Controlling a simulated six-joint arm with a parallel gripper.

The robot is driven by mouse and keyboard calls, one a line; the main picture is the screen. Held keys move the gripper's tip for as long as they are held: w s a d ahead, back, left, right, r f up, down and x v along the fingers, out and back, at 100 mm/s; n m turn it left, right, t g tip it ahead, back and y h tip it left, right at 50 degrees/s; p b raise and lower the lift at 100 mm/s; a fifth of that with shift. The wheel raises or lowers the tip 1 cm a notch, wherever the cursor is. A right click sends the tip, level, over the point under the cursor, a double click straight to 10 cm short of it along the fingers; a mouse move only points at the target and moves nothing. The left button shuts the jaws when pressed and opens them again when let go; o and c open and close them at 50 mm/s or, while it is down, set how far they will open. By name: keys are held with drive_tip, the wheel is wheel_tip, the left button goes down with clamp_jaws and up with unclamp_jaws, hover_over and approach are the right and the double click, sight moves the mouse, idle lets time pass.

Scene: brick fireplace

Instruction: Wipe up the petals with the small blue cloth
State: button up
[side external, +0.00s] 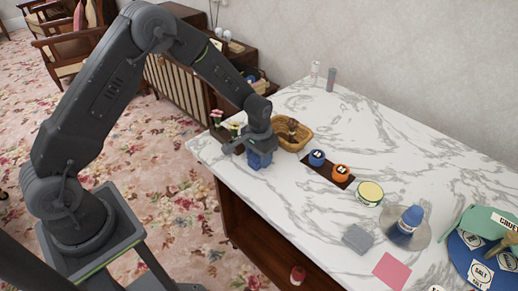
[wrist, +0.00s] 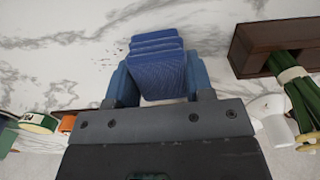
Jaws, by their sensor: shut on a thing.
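My gripper (side external: 258,147) is at the far left end of the marble counter, pointing down. It is shut on the small blue cloth (side external: 260,161), a folded, ribbed blue stack. In the wrist view the cloth (wrist: 160,60) sits between the two blue-grey fingers of my gripper (wrist: 160,88). I cannot tell whether the cloth touches the counter. Small brownish specks, perhaps the petals (wrist: 111,57), lie scattered on the marble just left of the cloth in the wrist view. I cannot make them out in the side view.
A wicker basket (side external: 296,143) stands close behind my gripper, with flowers (side external: 216,117) to its left. A dark tray (side external: 328,172) with blue and orange round items, a yellow-topped tin (side external: 370,192), a blue bottle (side external: 409,219), a grey block (side external: 357,239) and a pink square (side external: 391,271) stand to the right.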

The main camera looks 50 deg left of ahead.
drive_tip(key=shift+d+f, duration=0.35)
drive_tip(key=shift+d, duration=0.05)
drive_tip(key=shift+c, duration=0.3)
drive_tip(key=shift+d, duration=3.4)
drive_tip(key=shift+a, duration=3.9)
drive_tip(key=shift+d+r, duration=0.1)
drive_tip(key=shift+r, duration=4.05)
drive_tip(key=s+d+r, duration=0.2)
drive_tip(key=s+r, duration=0.1)
drive_tip(key=s, duration=0.1)
approach(277, 179)
drive_tip(key=d+f, duration=0.1)
drive_tip(key=s+d, duration=0.1)
drive_tip(key=d, duration=0.1)
drive_tip(key=d+f, duration=0.1)
drive_tip(key=d, duration=0.1)
drive_tip(key=shift+s+d+f, duration=0.15)
drive_tip(key=shift+s+f, duration=0.15)
drive_tip(key=shift+f, duration=0.05)
drive_tip(key=shift+d+f, duration=0.1)
drive_tip(key=shift+f, duration=1.95)
drive_tip(key=shift+f, duration=0.1)
